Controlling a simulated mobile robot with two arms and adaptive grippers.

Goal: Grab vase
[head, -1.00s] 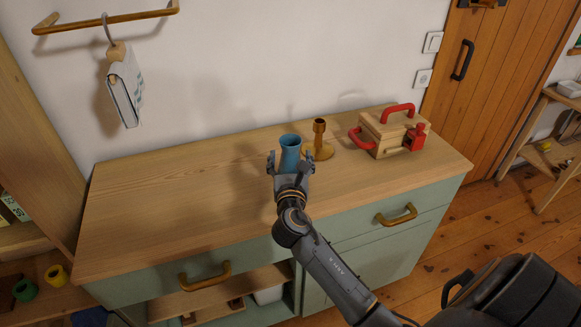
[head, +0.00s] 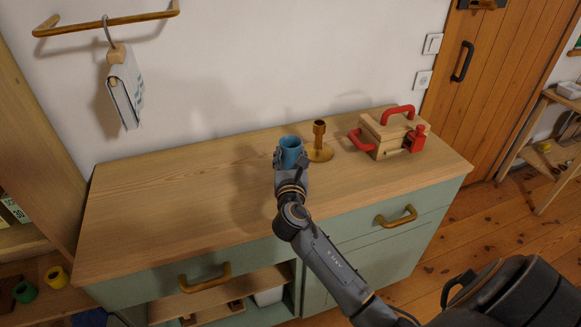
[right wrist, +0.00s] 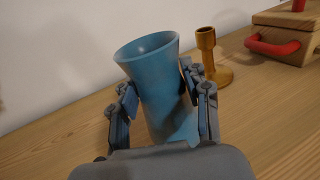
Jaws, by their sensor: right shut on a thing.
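The blue vase (head: 290,147) stands on the wooden top of the green cabinet, and its flared rim shows above my right gripper (head: 290,160). In the right wrist view the vase (right wrist: 160,85) fills the space between the two fingers of the right gripper (right wrist: 164,100). The fingers are shut on its sides, and the vase looks tilted in that view. The lower part of the vase is partly hidden by the gripper. I cannot tell whether its base still touches the top. My left gripper is not in view.
A brass candlestick (head: 319,142) stands close to the right of the vase. A wooden box with red handles (head: 388,133) is further right. The cabinet top (head: 160,205) is clear on the left. A cloth (head: 124,90) hangs from a wall rail at upper left.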

